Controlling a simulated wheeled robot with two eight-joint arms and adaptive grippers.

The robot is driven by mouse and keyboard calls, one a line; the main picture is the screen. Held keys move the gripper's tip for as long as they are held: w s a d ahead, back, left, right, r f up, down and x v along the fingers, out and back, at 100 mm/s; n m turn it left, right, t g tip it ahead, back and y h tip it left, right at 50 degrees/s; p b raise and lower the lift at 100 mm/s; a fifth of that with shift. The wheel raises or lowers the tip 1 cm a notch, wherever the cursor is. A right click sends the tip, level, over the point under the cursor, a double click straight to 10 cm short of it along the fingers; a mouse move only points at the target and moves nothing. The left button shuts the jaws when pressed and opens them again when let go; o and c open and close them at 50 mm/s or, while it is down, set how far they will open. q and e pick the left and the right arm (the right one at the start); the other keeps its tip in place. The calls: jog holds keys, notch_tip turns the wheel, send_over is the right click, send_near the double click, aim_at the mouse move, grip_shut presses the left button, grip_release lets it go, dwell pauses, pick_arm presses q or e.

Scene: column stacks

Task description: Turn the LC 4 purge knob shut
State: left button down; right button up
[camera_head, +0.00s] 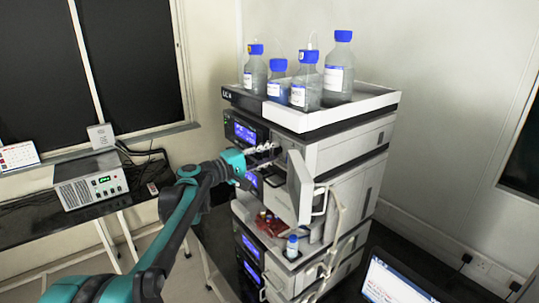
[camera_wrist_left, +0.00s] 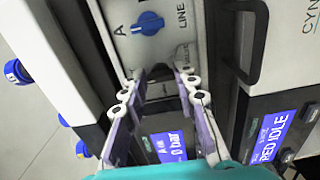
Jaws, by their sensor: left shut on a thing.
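The LC 4 column stack (camera_head: 330,155) stands on the dark bench in the head view, with its label at the top left. My left gripper (camera_head: 266,153) reaches its upper modules from the left. In the left wrist view the gripper (camera_wrist_left: 160,85) has its two fingers around a dark piece at the front panel, below a blue selector knob (camera_wrist_left: 147,24) marked A and LINE. The fingers are shut on this piece, which I take as the purge knob; they mostly hide it, and its turn angle cannot be read. A display (camera_wrist_left: 168,147) between the fingers reads 0 bar.
An open door (camera_head: 300,187) juts out just right of the gripper. Several blue-capped bottles (camera_head: 307,82) stand in the top tray (camera_head: 375,102). A laptop (camera_head: 395,283) sits at lower right. A grey box (camera_head: 92,182) is on the left bench.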

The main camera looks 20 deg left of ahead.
dwell(0.4)
pick_arm(q)
jog(key=c, duration=1.4)
grip_release()
jog(key=shift+c, duration=0.2)
jog(key=shift+s, duration=0.1)
jog(key=v, duration=1.2)
jog(key=shift+f, duration=0.1)
